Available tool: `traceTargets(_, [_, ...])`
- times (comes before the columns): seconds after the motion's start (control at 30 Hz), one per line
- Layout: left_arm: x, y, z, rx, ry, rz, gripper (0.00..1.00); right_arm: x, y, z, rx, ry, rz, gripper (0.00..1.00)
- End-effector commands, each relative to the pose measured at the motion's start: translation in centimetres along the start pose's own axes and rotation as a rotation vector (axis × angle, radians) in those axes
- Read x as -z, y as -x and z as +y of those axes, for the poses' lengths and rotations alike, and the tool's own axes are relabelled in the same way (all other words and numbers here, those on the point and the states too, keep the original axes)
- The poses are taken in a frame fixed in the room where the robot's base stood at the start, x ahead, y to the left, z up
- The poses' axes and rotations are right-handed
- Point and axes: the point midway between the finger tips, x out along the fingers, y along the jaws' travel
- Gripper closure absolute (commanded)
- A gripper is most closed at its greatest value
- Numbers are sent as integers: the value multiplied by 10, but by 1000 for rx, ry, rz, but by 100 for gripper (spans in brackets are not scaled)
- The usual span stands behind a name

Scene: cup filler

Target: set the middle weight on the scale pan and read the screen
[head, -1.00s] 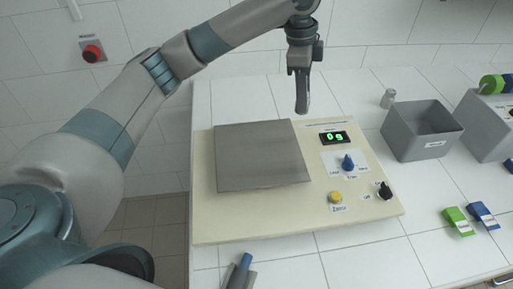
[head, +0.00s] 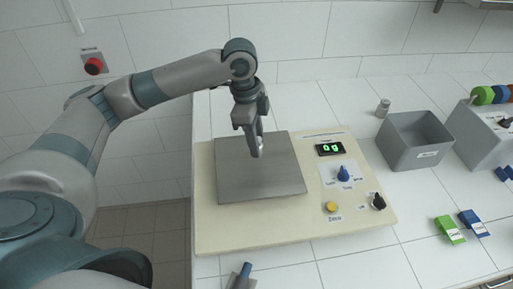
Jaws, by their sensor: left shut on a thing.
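The scale is a cream plate (head: 225,235) with a square grey metal pan (head: 230,188). Its small screen (head: 330,149) shows a green "0 g". My left gripper (head: 259,150) is over the upper middle of the pan, pointing down. It is shut on a small pale metal thing, probably a weight (head: 261,141), mostly hidden by the fingers. I cannot tell its size, nor whether it touches the pan. Another small metal cylinder (head: 383,107) stands on the table behind the grey bin.
The scale has a blue knob (head: 344,174), a yellow button (head: 332,207) and a black knob (head: 379,202). A grey bin (head: 416,158) stands to its right. Green (head: 450,229) and blue (head: 473,222) blocks lie at the right.

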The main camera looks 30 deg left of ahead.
Motion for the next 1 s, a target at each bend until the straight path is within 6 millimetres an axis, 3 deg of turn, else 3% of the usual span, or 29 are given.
traceTargets(0.33, [0, -2, 0, -1, 0, 0, 100, 0, 2, 0, 0, 0, 0, 69])
traceTargets(0.7, [-5, -38, 0, 0, 0, 1, 100, 1, 16, 0, 0, 0, 0, 69])
traceTargets(1.0, [-6, -40, 0, 1, -1, 1, 100, 1, 15, 0, 0, 1, 0, 69])
